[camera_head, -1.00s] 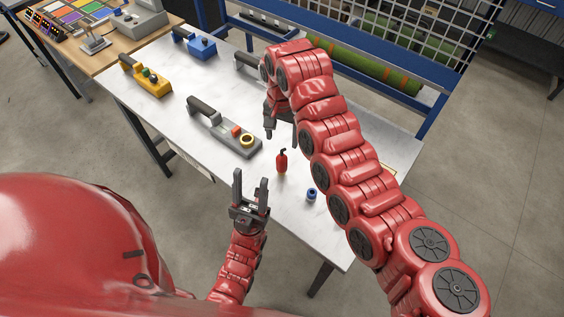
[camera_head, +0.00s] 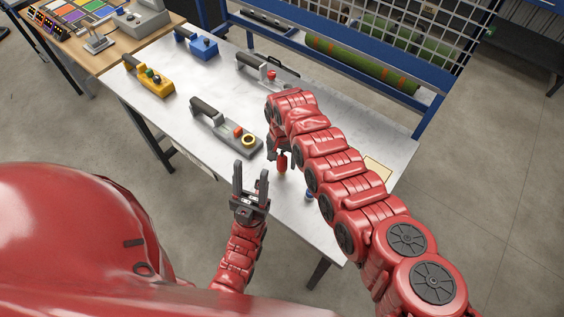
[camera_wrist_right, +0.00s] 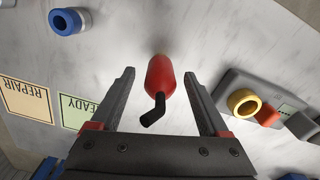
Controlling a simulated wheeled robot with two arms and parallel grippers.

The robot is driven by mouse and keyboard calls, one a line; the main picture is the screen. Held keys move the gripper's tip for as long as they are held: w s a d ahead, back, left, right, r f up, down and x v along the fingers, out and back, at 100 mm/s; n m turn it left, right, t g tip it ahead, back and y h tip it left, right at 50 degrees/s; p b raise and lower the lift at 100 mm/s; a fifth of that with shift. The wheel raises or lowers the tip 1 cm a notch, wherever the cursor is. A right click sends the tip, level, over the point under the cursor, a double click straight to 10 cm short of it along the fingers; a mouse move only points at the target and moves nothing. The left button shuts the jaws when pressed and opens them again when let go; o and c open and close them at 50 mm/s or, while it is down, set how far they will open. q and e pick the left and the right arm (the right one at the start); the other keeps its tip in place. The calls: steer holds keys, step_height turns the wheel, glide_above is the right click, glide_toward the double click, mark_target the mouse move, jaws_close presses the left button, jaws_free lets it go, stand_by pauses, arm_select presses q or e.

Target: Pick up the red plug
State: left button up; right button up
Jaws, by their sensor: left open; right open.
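The red plug (camera_head: 282,164) stands on the white table (camera_head: 205,105), a small red body with a black bent top. In the right wrist view the red plug (camera_wrist_right: 160,80) lies between the two open fingers of my right gripper (camera_wrist_right: 160,98), with a gap on each side. In the head view my right gripper (camera_head: 279,150) is at the plug, partly hidden by my right arm. My left gripper (camera_head: 250,182) is open and empty, at the table's near edge, to the left of the plug.
A grey handled device with a yellow ring (camera_head: 228,127) stands left of the plug. A blue ring (camera_wrist_right: 70,21) lies on the other side. Labels reading REPAIR (camera_wrist_right: 30,92) and READY (camera_wrist_right: 88,110) lie on the table. Yellow (camera_head: 150,78) and blue (camera_head: 198,43) devices stand farther back.

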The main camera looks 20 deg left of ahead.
steer(key=shift+f+b, duration=0.5)
steer(key=shift+f, duration=0.6)
jaws_close()
